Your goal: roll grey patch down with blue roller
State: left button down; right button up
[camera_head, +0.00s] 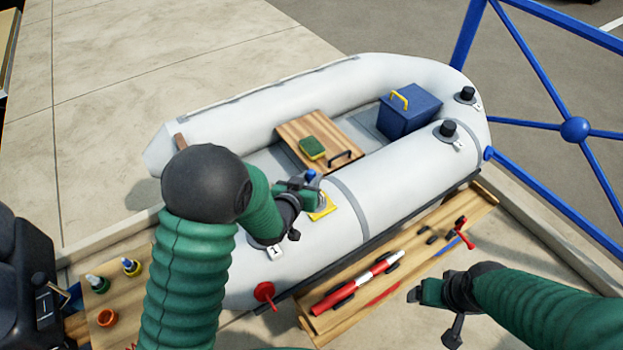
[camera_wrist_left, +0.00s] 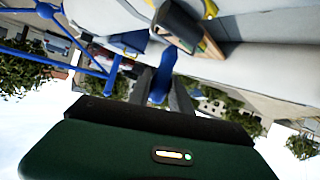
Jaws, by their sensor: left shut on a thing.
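The blue roller (camera_head: 311,175) is held in my left gripper (camera_head: 303,190), over the near tube of the white inflatable boat. Its blue handle shows between the two fingers in the left wrist view (camera_wrist_left: 160,82).
A wooden board (camera_head: 318,130) with a green-yellow sponge (camera_head: 312,148) spans the boat, near a blue box (camera_head: 408,110). A wooden bench (camera_head: 440,225) holds a red-white tool (camera_head: 360,280). Small bottles (camera_head: 131,267) stand lower left. Blue railing (camera_head: 575,130) stands right.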

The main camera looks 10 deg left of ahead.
pick_arm(q)
jog(key=shift+s, duration=0.1)
jog(key=shift+s+d, duration=0.8)
jog(key=shift+d, duration=0.05)
jog(key=shift+w+a, duration=0.1)
jog(key=shift+w+a, duration=0.8)
dwell(0.3)
jog(key=shift+s+d, duration=0.9)
jog(key=shift+w+a, duration=0.1)
jog(key=shift+a, duration=0.05)
jog(key=shift+w+a+b, duration=0.3)
jog(key=shift+w, duration=0.05)
